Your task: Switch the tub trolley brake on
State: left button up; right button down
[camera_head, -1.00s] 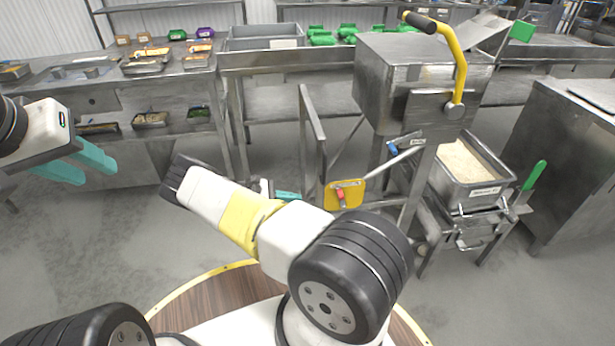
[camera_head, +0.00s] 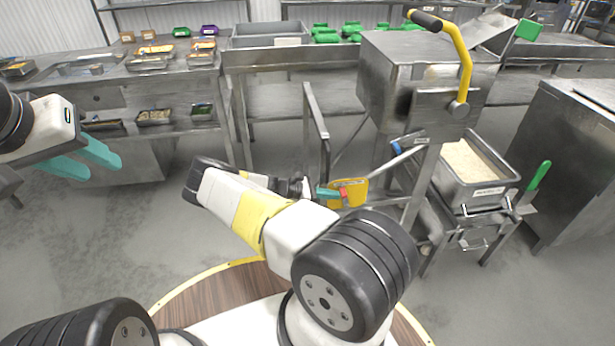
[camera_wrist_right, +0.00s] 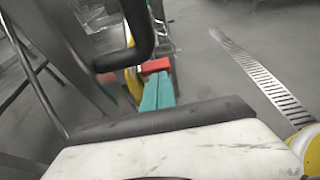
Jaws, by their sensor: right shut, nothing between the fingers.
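The yellow plate (camera_head: 357,190) carries the small red brake lever (camera_head: 345,198), low on the metal frame left of the hopper. My right gripper (camera_head: 328,193) has its teal fingers shut and empty, with the tips at the plate's left side by the lever. In the right wrist view the teal fingers (camera_wrist_right: 157,92) point at the red lever (camera_wrist_right: 155,66). The tips look touching or very near it; I cannot tell which. A bit of yellow plate (camera_wrist_right: 133,82) shows beside them. My left gripper (camera_head: 92,158) is open and empty at the far left.
A steel hopper with a yellow handle (camera_head: 463,60) stands over the frame. A tub of rice (camera_head: 485,193) sits at right, with a green-handled tool (camera_head: 540,175) beside it. An upright rail (camera_head: 310,110) rises behind my right gripper. Open floor lies at left.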

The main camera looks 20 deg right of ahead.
dwell(0.3)
jog(key=shift+s+d+r+y, duration=0.2)
jog(key=shift+d+r+y, duration=0.25)
jog(key=shift+d+y, duration=0.25)
jog(key=a+f+v, duration=0.1)
jog(key=f+v, duration=0.1)
jog(key=v, duration=1)
jog(key=shift+w+a+f, duration=0.15)
jog(key=shift+a+f, duration=0.05)
jog(key=shift+a, duration=0.35)
jog(key=shift+r, duration=0.1)
